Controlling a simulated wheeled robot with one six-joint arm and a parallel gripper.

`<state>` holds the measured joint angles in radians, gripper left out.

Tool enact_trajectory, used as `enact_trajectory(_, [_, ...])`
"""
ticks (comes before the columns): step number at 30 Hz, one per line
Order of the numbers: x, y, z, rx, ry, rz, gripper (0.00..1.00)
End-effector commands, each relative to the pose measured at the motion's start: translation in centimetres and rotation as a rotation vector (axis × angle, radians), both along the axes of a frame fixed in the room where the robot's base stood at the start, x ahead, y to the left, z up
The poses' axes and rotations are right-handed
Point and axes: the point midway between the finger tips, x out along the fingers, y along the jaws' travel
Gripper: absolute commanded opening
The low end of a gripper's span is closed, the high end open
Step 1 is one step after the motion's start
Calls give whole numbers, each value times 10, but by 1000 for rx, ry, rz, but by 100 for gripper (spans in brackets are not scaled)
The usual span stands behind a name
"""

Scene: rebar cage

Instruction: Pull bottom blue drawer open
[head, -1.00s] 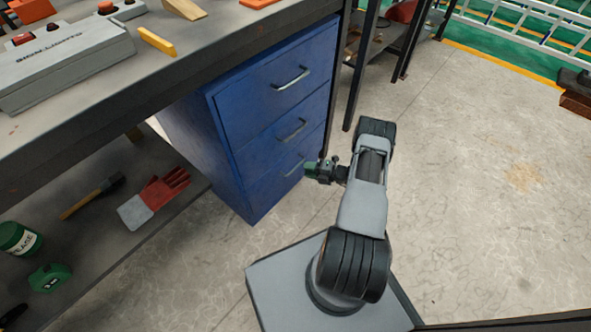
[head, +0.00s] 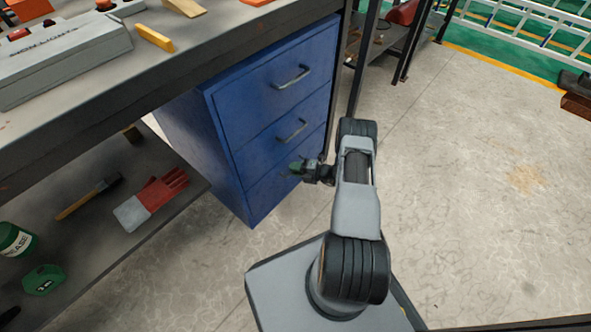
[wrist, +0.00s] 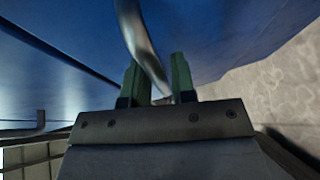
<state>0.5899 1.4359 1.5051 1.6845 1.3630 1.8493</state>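The blue drawer unit stands under the workbench with three drawers, all flush. The bottom blue drawer (head: 262,194) is closed, and its handle is hidden behind my gripper (head: 297,168) in the head view. In the wrist view a curved metal handle (wrist: 142,42) comes down between the two green fingers of my gripper (wrist: 158,75). The fingers are apart, one on each side of the handle. I cannot tell whether either finger touches it. The blue drawer front fills the upper wrist view.
The middle drawer handle (head: 291,131) and top drawer handle (head: 291,77) stick out above my gripper. A dark bench leg (head: 364,60) stands behind my arm. A low shelf (head: 90,240) at left holds a hammer and glove. The floor (head: 470,190) at right is clear.

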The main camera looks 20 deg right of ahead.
Motion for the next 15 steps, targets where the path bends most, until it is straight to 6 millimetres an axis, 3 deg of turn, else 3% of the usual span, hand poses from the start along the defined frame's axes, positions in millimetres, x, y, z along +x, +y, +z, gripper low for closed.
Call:
enact_trajectory(7, [0, 0, 0, 0, 0, 0, 0])
enact_trajectory(15, [0, 0, 0, 0, 0, 0, 0])
